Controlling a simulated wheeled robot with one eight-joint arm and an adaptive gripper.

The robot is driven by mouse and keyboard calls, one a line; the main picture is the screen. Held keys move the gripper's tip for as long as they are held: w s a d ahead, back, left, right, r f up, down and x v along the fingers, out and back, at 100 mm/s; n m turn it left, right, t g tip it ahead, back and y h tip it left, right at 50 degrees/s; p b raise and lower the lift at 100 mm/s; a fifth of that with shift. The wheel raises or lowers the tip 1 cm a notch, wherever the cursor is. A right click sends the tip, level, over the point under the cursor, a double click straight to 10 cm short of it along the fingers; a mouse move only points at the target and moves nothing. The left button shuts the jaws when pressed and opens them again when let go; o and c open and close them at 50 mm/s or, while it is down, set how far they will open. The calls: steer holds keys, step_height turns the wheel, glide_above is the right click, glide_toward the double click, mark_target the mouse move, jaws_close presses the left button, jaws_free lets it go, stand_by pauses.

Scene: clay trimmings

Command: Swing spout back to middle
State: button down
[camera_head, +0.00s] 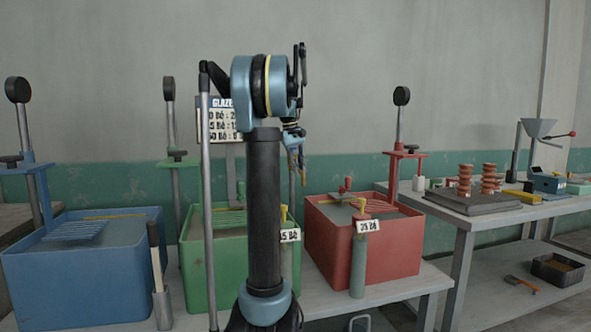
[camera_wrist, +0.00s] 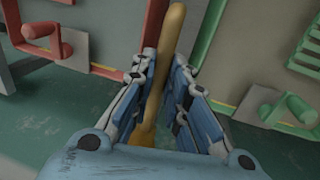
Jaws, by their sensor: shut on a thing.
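A smooth ochre rod (camera_wrist: 172,45) runs upright through the middle of the wrist view; it may be the spout, but its ends and mount do not show clearly. My gripper (camera_wrist: 160,75) has its blue-and-white fingers closed on both sides of this rod. In the head view my gripper (camera_head: 297,160) hangs behind my arm, above the gap between the green tub (camera_head: 195,255) and the red tub (camera_head: 380,265). Part of the green tub is hidden by my arm.
A blue tub (camera_head: 85,275) stands at the left. Upright posts with dark round tops rise behind the tubs. A cylinder (camera_head: 358,265) with a "35 Bé" tag stands before the red tub. A side table (camera_head: 520,208) at the right holds stacked orange pieces and a funnel.

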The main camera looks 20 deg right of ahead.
steer(key=c, duration=1.6)
jaws_free()
steer(key=shift+o, duration=0.2)
step_height(320, 180, up, 12)
steer(key=a, duration=0.2)
steer(key=shift+w+a+f, duration=0.15)
steer(key=shift+w+a, duration=0.1)
steer(key=shift+s, duration=0.1)
